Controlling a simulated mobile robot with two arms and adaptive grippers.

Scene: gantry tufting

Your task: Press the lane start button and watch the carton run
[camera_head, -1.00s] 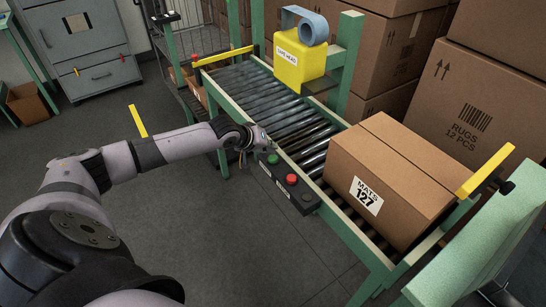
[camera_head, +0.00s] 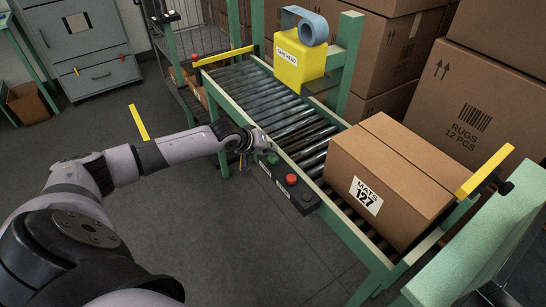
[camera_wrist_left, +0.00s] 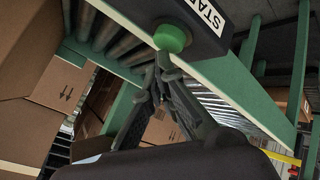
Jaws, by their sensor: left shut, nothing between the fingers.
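The control box (camera_head: 290,185) sits on the near side rail of the roller lane (camera_head: 285,125). It carries a green button (camera_head: 272,159), a red button (camera_head: 291,179) and a dark one. My left gripper (camera_head: 262,147) is shut and empty, its fingertips right by the green button. In the left wrist view the shut fingertips (camera_wrist_left: 163,62) are just below the green start button (camera_wrist_left: 171,38), beside a label reading START. I cannot tell whether they touch it. The carton marked MATS 127 (camera_head: 390,170) stands on the rollers at the lane's right end. My right gripper does not show.
A yellow tape head (camera_head: 298,68) on a green post stands over the far side of the lane. Yellow bars (camera_head: 484,170) mark both lane ends. Large stacked cartons (camera_head: 470,115) fill the back right. The floor (camera_head: 220,245) in front is clear.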

